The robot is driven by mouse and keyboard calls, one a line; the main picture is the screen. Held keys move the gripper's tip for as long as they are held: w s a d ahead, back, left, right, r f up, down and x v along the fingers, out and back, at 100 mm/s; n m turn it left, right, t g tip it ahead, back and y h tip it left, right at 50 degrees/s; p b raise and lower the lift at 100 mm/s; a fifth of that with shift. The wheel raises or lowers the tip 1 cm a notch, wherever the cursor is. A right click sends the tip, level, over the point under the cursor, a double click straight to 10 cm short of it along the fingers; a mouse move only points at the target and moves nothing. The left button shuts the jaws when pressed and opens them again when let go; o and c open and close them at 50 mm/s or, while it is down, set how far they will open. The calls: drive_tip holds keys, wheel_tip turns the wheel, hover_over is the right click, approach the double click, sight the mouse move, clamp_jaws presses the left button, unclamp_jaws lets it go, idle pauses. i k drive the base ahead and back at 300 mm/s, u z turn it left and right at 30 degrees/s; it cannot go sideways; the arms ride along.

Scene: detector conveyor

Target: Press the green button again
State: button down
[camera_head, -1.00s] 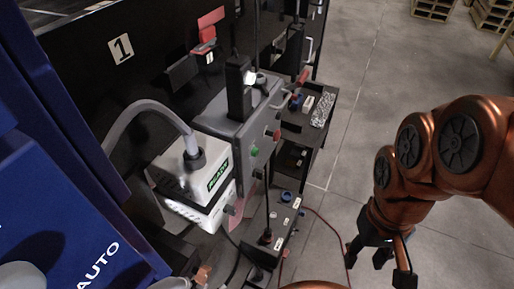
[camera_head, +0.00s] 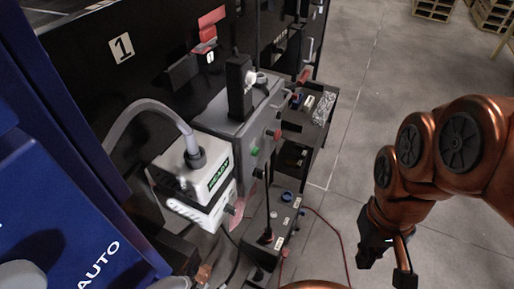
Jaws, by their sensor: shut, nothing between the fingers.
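The green button (camera_head: 254,152) sits on the front face of the grey control box (camera_head: 230,128), near the middle of the picture. Red knobs are on the same box, to the right of the button. My gripper (camera_head: 384,262) hangs at the lower right, pointing down over the floor. It is well apart from the button and the box. Its fingers are close together, with nothing seen between them.
A white box (camera_head: 190,172) with a green label and a thick grey hose stands left of the control box. A dark box with a blue knob (camera_head: 287,196) stands below. A blue panel (camera_head: 70,215) fills the left side. Concrete floor is clear around my gripper.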

sight(256, 152)
drive_tip(key=u, duration=3.2)
drive_tip(key=k, duration=1.35)
drive_tip(key=u, duration=0.15)
